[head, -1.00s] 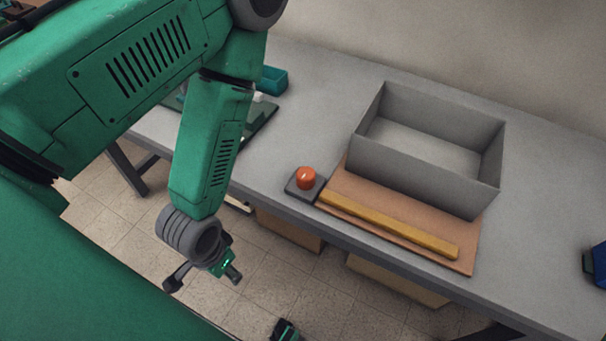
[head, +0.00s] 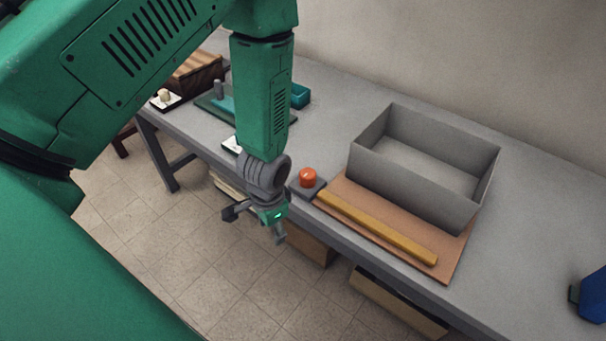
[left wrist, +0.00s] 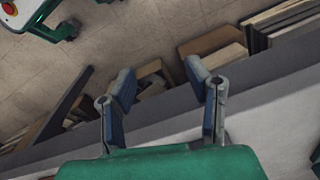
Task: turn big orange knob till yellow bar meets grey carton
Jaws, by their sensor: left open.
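The orange knob (head: 308,177) stands on a small dark grey base (head: 307,190) near the front edge of the table. The yellow bar (head: 375,226) lies along the front of a brown board (head: 452,254). The grey carton (head: 412,180), open at the top, stands behind the bar, with a strip of board between them. My left gripper (head: 257,226) is open and empty, in front of the table edge and to the left of the knob. In the left wrist view its two fingers (left wrist: 166,95) are spread apart with nothing between them. My right gripper is not in view.
The grey table (head: 535,230) has free room to the right of the carton. A teal box (head: 299,95), a dark green board and a wooden box (head: 196,72) are at the back left. A blue object (head: 592,297) stands at the right edge. Cartons sit beneath the table.

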